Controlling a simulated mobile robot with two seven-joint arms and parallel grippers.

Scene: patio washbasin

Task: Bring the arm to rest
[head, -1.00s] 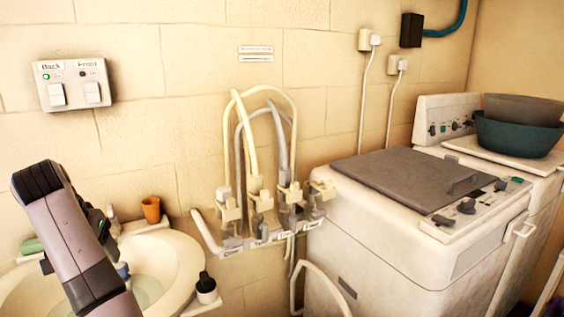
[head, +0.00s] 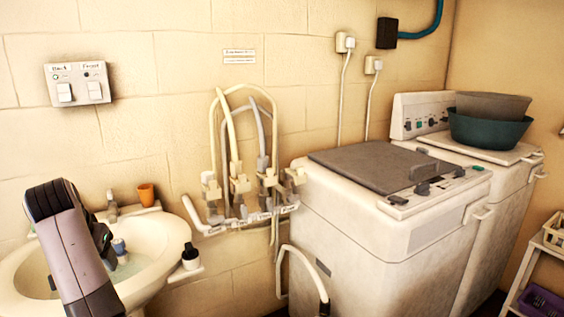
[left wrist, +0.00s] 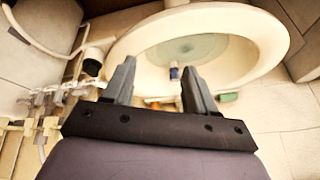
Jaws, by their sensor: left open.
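My left arm (head: 75,250) comes in from the lower left of the head view, in front of the washbasin (head: 165,262). Its gripper is mostly hidden behind the arm there. In the left wrist view, my left gripper (left wrist: 158,78) is open, its two fingers apart with nothing held between them. The basin (left wrist: 265,45) lies beyond the fingertips, with a small blue-capped item (left wrist: 174,72) in its bowl. My right gripper is in neither view.
An orange cup (head: 146,194) and a dark-topped bottle (head: 191,257) stand at the basin. Hoses and taps (head: 240,185) are on the wall beside it. A washing machine (head: 350,235) stands right. A two-switch panel (head: 78,84) hangs above left.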

